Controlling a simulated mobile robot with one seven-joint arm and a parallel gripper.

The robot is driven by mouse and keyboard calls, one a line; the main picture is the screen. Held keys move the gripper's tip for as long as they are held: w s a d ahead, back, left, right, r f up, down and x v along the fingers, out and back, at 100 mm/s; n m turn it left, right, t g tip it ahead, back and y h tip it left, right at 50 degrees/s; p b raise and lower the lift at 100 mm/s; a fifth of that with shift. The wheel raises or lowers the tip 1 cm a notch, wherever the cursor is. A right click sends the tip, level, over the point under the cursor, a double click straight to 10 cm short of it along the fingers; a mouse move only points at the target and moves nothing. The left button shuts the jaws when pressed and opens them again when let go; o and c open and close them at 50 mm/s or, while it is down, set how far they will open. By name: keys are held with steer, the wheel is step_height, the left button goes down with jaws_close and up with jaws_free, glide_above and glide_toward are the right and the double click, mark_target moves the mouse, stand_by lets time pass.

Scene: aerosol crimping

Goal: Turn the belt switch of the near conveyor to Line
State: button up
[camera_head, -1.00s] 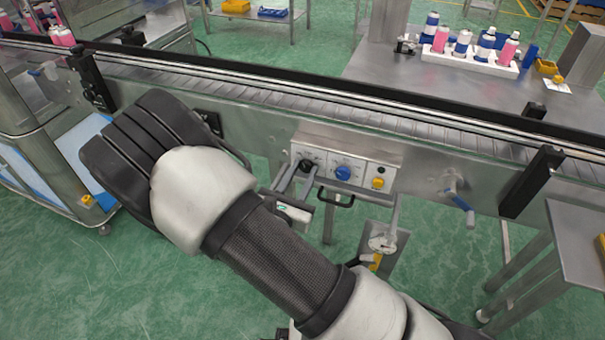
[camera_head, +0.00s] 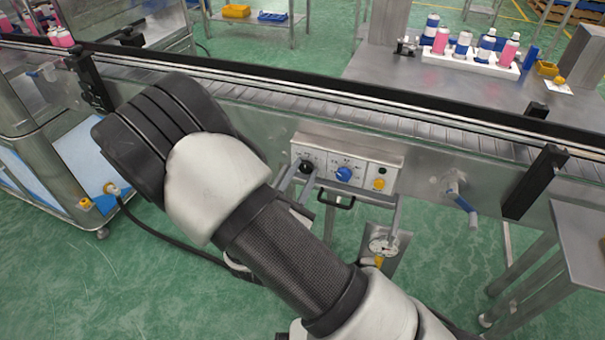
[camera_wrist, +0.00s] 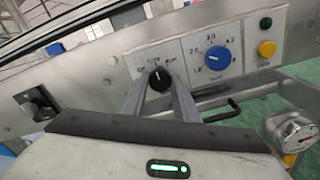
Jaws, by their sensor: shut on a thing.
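The belt switch is a small black knob (camera_wrist: 159,79) with a white mark, on the left part of the conveyor's control panel (camera_wrist: 240,30). In the wrist view its mark points roughly up, toward the top label; the small lettering is hard to read. My gripper (camera_wrist: 158,88) is shut on the knob, with one grey finger on each side. In the head view the knob (camera_head: 306,167) shows at the fingertips of my gripper (camera_head: 303,174), and my arm hides part of the area below the panel.
A black handle (camera_head: 336,202) juts below the panel. A round gauge (camera_head: 383,246) stands lower right. The conveyor (camera_head: 400,122) runs behind.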

steer(key=o, duration=1.1)
steer(key=shift+c, duration=0.2)
steer(key=p+v, duration=0.1)
steer(key=v, duration=1.6)
steer(key=shift+s, duration=0.2)
steer(key=shift+r, duration=0.1)
